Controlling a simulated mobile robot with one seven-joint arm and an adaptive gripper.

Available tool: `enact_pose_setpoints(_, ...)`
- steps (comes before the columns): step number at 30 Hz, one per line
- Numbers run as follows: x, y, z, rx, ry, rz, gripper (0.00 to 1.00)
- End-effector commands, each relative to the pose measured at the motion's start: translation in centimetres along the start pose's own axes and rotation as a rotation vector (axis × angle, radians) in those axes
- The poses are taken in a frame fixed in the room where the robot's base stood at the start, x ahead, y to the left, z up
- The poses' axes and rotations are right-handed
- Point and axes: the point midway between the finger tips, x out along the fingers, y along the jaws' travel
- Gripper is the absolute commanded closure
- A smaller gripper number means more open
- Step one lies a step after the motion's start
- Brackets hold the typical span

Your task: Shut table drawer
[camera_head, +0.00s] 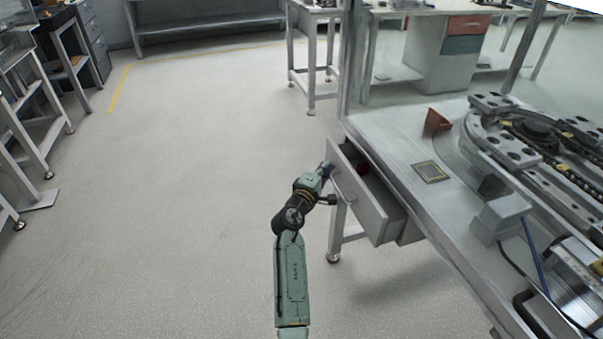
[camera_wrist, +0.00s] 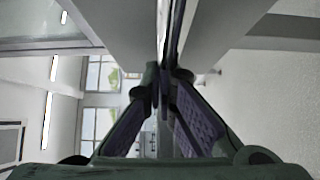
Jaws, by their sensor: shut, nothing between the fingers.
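The table drawer (camera_head: 367,213) stands pulled out from under the left edge of the white work table (camera_head: 388,150). Its pale front panel faces left and carries a small handle, and its inside shows from above. My gripper (camera_head: 327,168) is at the outer side of the front panel, near its far end. It is shut and empty; whether it touches the panel cannot be told. In the wrist view my gripper's fingers (camera_wrist: 165,85) come together close to a pale upright surface, with a narrow dark gap beside it.
A small reddish item (camera_head: 363,169) lies inside the drawer. On the table are a brown bin (camera_head: 437,122), a flat square part (camera_head: 430,172) and the ring track (camera_head: 500,140). A table leg (camera_head: 337,230) stands below the drawer. The floor to the left is clear.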

Motion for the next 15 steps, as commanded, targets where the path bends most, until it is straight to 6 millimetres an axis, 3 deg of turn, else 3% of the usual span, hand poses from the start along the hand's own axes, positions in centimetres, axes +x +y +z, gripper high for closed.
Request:
enact_pose_setpoints(6, 2.9, 0.1, 2.9, 0.000, -0.003, 0.000, 1.00)
enact_pose_setpoints(15, 4.5, 0.0, 4.4, 0.000, 0.001, 0.000, 1.00)
